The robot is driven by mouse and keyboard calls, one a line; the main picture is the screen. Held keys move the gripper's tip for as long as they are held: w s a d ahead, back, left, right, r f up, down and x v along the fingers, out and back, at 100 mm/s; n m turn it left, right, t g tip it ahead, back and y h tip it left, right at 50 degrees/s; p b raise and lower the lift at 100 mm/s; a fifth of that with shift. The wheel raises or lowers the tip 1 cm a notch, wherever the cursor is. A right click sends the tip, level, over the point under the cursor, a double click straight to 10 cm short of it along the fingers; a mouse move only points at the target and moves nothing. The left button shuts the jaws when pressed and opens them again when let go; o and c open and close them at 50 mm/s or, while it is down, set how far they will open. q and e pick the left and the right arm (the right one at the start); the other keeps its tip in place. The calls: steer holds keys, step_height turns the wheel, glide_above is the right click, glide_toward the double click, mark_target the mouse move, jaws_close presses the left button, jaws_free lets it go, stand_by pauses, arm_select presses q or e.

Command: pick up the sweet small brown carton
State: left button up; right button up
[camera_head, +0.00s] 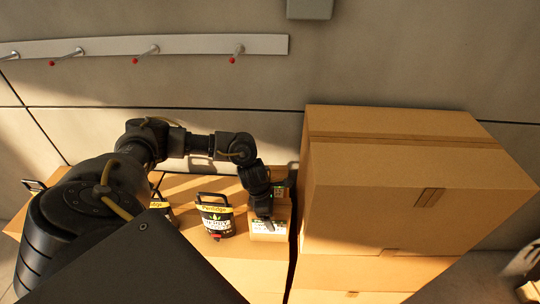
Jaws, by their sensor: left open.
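A small brown carton (268,236) with a pale label stands on top of a larger cardboard box (247,254), near the box's right side. My left gripper (266,216) points down at the carton's top and hides part of it. The gripper is open; whether its fingers touch the carton cannot be told from here. My right gripper is not in view.
A tall stack of large cardboard boxes (400,180) rises close on the right. A rail with pegs (145,46) is on the wall behind.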

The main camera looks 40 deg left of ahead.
arm_select(q)
jaws_close()
stand_by(0.5)
